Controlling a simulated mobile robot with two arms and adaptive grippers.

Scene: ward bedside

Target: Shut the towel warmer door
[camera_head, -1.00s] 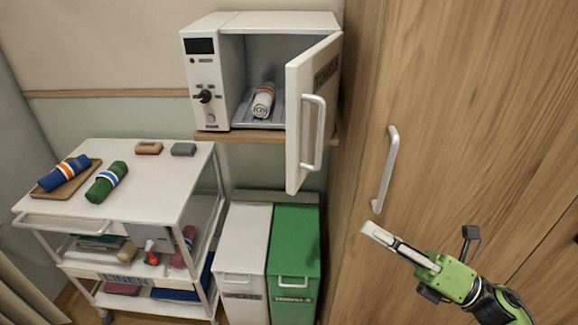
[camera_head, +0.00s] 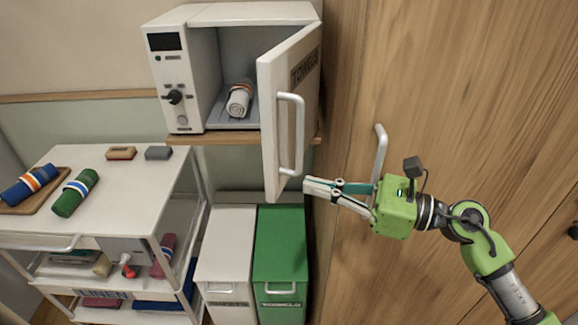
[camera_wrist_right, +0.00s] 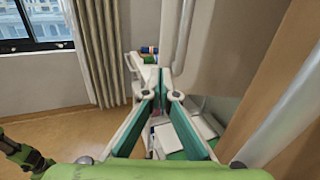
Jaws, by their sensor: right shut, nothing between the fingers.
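The towel warmer (camera_head: 183,78) is a white box on a wooden shelf, with a dial and a dark display on its left front. Its white door (camera_head: 269,120) is hinged on the right and stands wide open, with a vertical bar handle (camera_head: 298,135). A rolled white towel (camera_head: 240,99) with an orange and blue band lies inside. My right gripper (camera_head: 306,187) is shut and empty, its tips just right of the door's lower edge, below the handle. In the right wrist view the door (camera_wrist_right: 226,40) is close ahead; I cannot tell whether the fingertips touch it. My left gripper is not in view.
A wooden cabinet (camera_head: 440,90) with a bar handle (camera_head: 380,150) stands close on the right, behind my right arm. White (camera_head: 226,250) and green (camera_head: 281,245) bins stand below the shelf. A white trolley (camera_head: 120,195) with rolled towels stands at left.

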